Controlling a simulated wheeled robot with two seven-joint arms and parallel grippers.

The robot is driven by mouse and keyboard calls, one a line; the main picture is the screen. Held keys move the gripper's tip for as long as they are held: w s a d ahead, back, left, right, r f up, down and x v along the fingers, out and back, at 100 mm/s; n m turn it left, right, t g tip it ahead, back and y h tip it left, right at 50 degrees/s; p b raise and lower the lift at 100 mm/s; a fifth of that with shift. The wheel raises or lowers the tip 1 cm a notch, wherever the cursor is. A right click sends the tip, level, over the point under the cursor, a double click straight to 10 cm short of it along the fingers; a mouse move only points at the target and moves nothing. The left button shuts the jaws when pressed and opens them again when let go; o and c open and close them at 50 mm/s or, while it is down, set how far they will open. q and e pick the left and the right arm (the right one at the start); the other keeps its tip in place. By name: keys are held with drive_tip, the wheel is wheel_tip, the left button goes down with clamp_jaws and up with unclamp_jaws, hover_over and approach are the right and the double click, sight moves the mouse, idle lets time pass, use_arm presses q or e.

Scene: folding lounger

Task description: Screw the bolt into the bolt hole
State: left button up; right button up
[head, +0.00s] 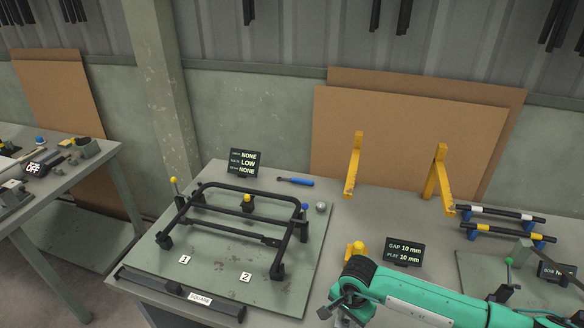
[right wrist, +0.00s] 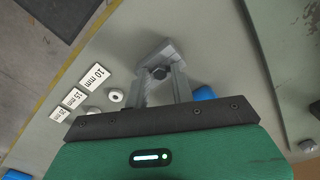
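My right gripper (right wrist: 160,62) reaches over the bench in the right wrist view. Its grey fingers are close together around a small dark piece (right wrist: 158,73) that looks like a bolt head; its shank is hidden. In the head view my green right arm comes in at the bottom right, and its dark gripper end (head: 340,308) is over the front of the bench, partly cut off. The black tubular lounger frame (head: 240,190) stands on a green mat, apart from the right gripper. I cannot make out a bolt hole. My left gripper is not in view.
Small washers or spacers (right wrist: 117,96) lie beside labels (right wrist: 95,77) reading 10 mm, 15 mm and more. A yellow knobbed fixture (head: 356,250), yellow brackets (head: 440,180), display signs (head: 404,252) and a blue-handled tool (head: 296,182) stand or lie on the bench.

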sight(347, 322)
clamp_jaws()
drive_tip(key=shift+r, duration=0.2)
idle(0.9)
drive_tip(key=shift+r, duration=0.15)
drive_tip(key=shift+r+p, duration=0.85)
drive_tip(key=shift+r, duration=1.65)
